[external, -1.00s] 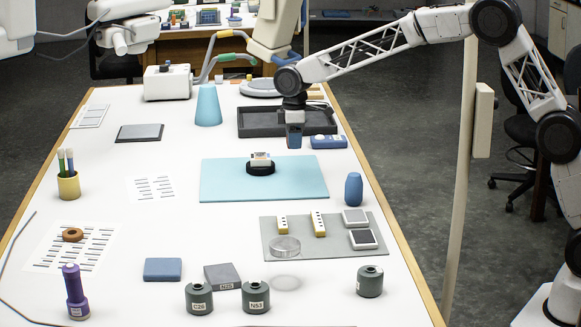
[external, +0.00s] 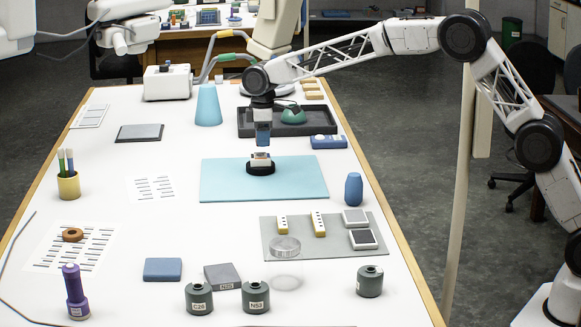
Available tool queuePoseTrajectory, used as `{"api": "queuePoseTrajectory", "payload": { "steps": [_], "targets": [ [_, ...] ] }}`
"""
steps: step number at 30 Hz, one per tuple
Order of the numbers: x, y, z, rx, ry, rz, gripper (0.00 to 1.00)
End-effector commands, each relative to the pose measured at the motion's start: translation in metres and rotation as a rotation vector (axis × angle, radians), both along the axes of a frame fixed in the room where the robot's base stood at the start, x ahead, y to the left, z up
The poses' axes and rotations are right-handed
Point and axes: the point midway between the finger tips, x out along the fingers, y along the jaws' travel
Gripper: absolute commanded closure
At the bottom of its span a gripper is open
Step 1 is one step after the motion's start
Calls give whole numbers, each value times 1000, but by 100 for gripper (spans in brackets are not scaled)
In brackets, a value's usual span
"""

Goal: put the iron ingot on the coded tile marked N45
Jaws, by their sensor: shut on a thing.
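My gripper (external: 263,145) points straight down over the light blue mat, its blue fingers at a small pale block (external: 261,159) with an orange patch. The block sits on a round black base (external: 261,169) on the mat, and the fingers appear closed on its top. It may be the iron ingot; it is too small to be sure. A dark grey tile (external: 222,276) with a label on its front edge lies near the front of the table. Its label looks like N25 or N45, too blurred to be certain.
Green labelled canisters stand at the front, one marked C26 (external: 199,298) and one N53 (external: 256,297). A grey board (external: 270,226) with a clear dish (external: 285,247) lies right of centre. A blue cone (external: 208,105) and dark tray (external: 246,130) stand behind the mat (external: 305,180).

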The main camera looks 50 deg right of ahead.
Motion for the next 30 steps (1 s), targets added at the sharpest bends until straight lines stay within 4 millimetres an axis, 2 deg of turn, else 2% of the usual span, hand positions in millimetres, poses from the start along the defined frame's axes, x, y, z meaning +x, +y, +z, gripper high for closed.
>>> {"api": "queuePoseTrajectory", "payload": {
  "steps": [6, 17, 30],
  "targets": [
    [9, 2, 0, 1, -2, 0, 85],
    [9, 2, -1, 1, -2, 0, 85],
    [9, 2, -34, 0, -1, 0, 85]
  ]
}}
